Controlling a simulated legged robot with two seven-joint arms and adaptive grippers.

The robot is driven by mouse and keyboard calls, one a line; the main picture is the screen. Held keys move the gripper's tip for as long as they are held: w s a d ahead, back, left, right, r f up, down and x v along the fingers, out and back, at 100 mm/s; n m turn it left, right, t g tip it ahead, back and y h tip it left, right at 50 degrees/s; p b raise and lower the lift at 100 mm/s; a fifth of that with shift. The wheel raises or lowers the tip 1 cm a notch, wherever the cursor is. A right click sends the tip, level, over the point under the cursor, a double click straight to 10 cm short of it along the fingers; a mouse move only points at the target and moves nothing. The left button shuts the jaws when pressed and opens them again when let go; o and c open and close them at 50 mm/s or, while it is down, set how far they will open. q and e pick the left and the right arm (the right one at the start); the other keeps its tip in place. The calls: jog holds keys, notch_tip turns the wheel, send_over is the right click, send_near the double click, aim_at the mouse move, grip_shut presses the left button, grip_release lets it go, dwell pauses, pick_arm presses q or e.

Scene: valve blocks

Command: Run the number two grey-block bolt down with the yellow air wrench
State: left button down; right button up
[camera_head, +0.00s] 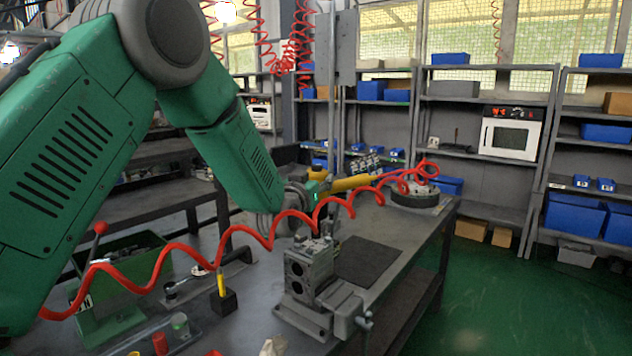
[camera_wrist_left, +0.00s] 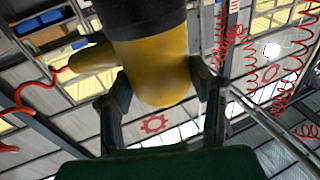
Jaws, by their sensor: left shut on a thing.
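The yellow air wrench (camera_head: 352,183) is held above the workbench by my left gripper (camera_head: 318,190), which is shut on its body. In the left wrist view the wrench (camera_wrist_left: 160,65) sits between the two dark fingers of my left gripper (camera_wrist_left: 160,92). The grey block (camera_head: 308,270) stands in a grey vise (camera_head: 342,308), with round holes in its front face. The wrench is above the block's top. Its socket end and the bolts are too small and partly covered to tell whether they touch. My right gripper is not in view.
A red coiled hose (camera_head: 262,236) hangs across the front of the bench. A dark mat (camera_head: 366,262) lies right of the block, and a round dark fixture (camera_head: 414,196) stands at the far end. Small pots and a green tray (camera_head: 128,262) are at the left.

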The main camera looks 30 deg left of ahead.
pick_arm(q)
jog(key=shift+r, duration=0.15)
jog(key=shift+w+a+r+p, duration=0.1)
jog(key=shift+r+p, duration=0.3)
jog(key=shift+r, duration=0.05)
jog(key=shift+r+p, duration=2.05)
jog(key=shift+r, duration=1.15)
jog(key=shift+f, duration=0.2)
